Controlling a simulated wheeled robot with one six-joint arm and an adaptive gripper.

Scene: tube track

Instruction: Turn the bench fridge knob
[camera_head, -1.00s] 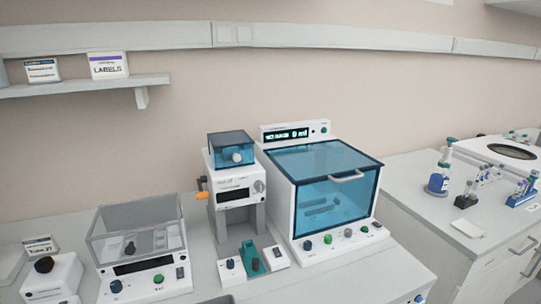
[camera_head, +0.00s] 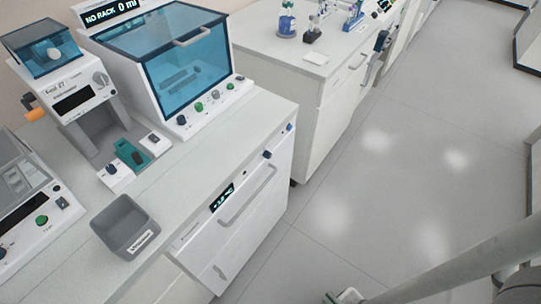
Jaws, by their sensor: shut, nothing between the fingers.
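The bench fridge (camera_head: 262,222) is the white front under the bench edge, with a small dark display (camera_head: 222,197) and a long grey bar handle (camera_head: 247,197). A dark blue knob (camera_head: 267,154) sits at the top of this front, right of the display. Its pointer direction is too small to read. A smaller blue spot (camera_head: 290,127) shows farther right along the same edge. One of my arm links (camera_head: 455,268) crosses the lower right, well apart from the fridge. I cannot make out my gripper in this view.
A grey open bin (camera_head: 125,226) stands on the bench near its front edge. A blue-lidded cabinet (camera_head: 172,60) and other devices stand behind. The floor (camera_head: 400,190) right of the fridge is clear. Another white bench (camera_head: 290,70) stands beyond.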

